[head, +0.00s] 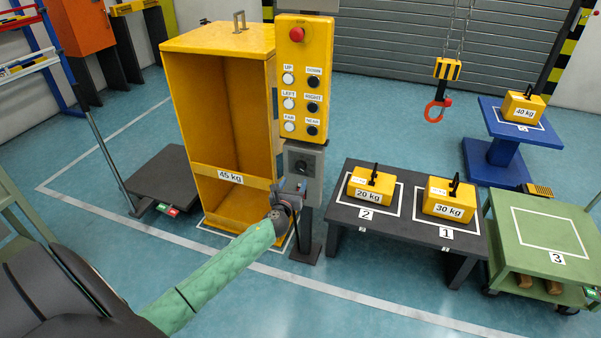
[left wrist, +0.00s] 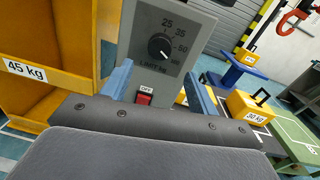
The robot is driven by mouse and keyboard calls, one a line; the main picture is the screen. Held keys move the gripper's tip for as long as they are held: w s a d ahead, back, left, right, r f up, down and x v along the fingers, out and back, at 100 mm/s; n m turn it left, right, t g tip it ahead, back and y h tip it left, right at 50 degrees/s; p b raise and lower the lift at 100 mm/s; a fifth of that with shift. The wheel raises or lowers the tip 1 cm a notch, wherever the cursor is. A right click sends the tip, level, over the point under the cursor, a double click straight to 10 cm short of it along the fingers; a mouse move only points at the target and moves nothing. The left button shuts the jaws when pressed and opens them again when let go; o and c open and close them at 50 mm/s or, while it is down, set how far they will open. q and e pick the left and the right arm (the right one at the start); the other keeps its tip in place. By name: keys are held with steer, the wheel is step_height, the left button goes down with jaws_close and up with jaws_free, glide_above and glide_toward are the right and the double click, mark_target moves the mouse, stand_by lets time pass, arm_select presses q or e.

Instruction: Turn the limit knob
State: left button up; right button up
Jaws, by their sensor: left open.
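The limit knob (left wrist: 158,45) is a round black dial on a grey panel (left wrist: 196,32), with the marks 25, 35, 50 and 100 around it. Its white pointer line aims to the lower right, toward the 100 mark. In the head view the knob (head: 301,166) sits on a grey box below the yellow button panel. My left gripper (left wrist: 160,88) is open, its two blue fingers spread below and to either side of the knob, with nothing between them.
A red switch (left wrist: 145,97) marked OFF sits below the knob. The yellow button panel (head: 303,80) has a red stop button. A yellow 45 kg cabinet (head: 220,130) stands close left. A dark table (head: 400,215) with 20 kg and 30 kg weights stands right; a hook (head: 437,108) hangs behind.

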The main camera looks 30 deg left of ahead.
mark_target(300, 169)
arm_select(q)
steer(key=shift+x, duration=3.9)
arm_select(e)
steer(key=shift+r, duration=0.5)
arm_select(q)
steer(key=c, duration=1)
arm_select(e)
steer(key=shift+s, duration=0.1)
